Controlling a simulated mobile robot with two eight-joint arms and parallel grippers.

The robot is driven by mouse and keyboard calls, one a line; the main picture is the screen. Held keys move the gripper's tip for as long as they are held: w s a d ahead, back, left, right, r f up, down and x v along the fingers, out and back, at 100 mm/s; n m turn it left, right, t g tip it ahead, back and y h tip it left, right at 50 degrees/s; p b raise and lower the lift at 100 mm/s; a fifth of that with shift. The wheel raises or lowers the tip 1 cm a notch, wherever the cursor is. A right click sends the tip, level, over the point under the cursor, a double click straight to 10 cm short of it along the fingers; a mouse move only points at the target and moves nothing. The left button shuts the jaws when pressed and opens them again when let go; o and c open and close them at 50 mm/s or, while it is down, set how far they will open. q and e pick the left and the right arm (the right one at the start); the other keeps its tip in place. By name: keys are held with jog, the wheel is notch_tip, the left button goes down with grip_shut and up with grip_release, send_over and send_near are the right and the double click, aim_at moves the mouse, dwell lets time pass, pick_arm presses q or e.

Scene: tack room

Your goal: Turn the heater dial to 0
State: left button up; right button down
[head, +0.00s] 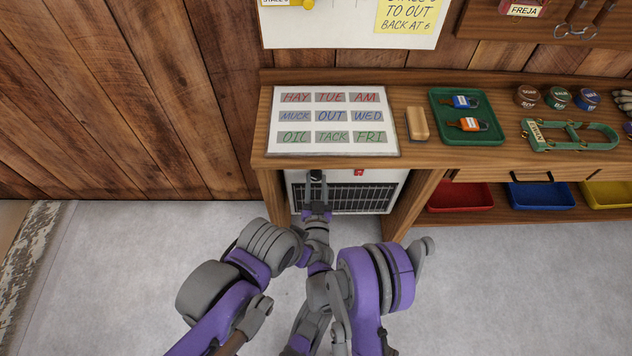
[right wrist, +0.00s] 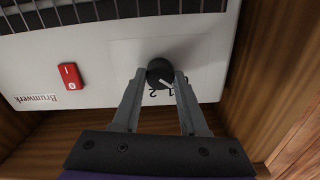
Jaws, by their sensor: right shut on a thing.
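The white heater (head: 402,178) stands in the opening under the bench, its dark grille facing out. Its black round dial (right wrist: 160,71) shows in the right wrist view, with a white pointer mark toward its lower right side. My right gripper (right wrist: 160,76) is shut on the dial, one finger on each side. In the head view my right gripper (head: 316,180) reaches to the heater's top left and covers the dial. I cannot see my left gripper.
A red rocker switch (right wrist: 71,76) sits beside the dial on the heater panel. Wooden side walls (right wrist: 268,70) stand close to the heater. Above, the bench (head: 420,152) holds a word board (head: 330,148), a brush (head: 417,124) and a green tray (head: 440,130). Bins sit at right.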

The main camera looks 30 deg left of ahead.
pick_arm(q)
jog(key=shift+r, duration=0.1)
pick_arm(e)
jog(key=shift+n, duration=0.8)
jog(key=shift+c, duration=2.2)
grip_release()
pick_arm(q)
jog(key=shift+s, duration=0.1)
